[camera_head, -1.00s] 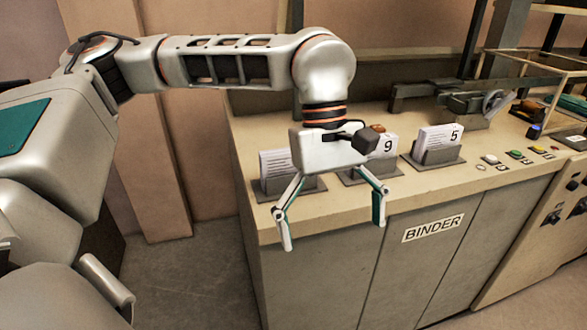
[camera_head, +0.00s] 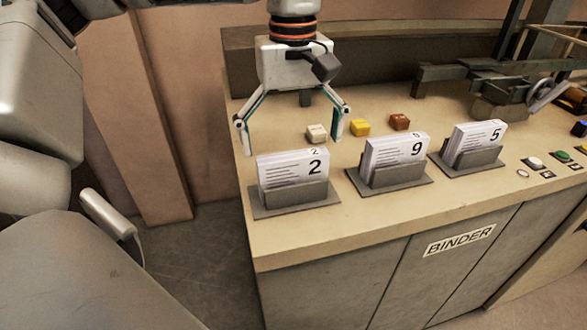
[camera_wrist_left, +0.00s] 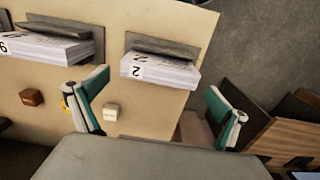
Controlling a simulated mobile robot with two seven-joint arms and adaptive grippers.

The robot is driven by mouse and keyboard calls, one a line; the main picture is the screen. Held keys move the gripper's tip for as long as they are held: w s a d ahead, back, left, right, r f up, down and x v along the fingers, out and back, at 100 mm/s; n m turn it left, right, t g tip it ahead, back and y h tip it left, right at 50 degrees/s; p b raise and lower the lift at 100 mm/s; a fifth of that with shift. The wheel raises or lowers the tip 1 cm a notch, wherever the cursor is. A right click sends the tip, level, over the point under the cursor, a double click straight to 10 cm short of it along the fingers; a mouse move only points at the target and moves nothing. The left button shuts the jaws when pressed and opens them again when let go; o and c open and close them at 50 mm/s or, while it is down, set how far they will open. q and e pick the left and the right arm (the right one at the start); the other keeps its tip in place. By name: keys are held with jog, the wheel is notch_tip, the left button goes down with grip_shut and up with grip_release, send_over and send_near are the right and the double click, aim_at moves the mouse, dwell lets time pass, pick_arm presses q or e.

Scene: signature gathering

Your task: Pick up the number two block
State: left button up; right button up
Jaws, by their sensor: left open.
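The number two block is a stack of white sheets marked 2 (camera_head: 290,170). It stands in a grey holder (camera_head: 285,203) at the left end of the counter. It also shows in the wrist view (camera_wrist_left: 165,70), with its 2 label toward me. My left gripper (camera_head: 290,157) is open and empty, with fingers spread, behind the stack in the head view. In the wrist view the stack lies beyond the open fingers (camera_wrist_left: 158,112), not between them. My right gripper is in neither view.
Stacks marked 9 (camera_head: 393,155) and 5 (camera_head: 476,138) stand in holders to the right. Small white (camera_head: 316,133), yellow (camera_head: 360,127) and brown (camera_head: 399,121) cubes sit behind the stacks. A metal mechanism (camera_head: 500,95) stands at the back right. The counter's front strip is clear.

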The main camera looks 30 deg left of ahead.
aim_at(293, 172)
pick_arm(q)
notch_tip(293, 172, down, 7)
jog(key=shift+s+b, duration=0.1)
jog(key=shift+b, duration=0.2)
jog(key=shift+c, duration=0.4)
jog(key=c, duration=1)
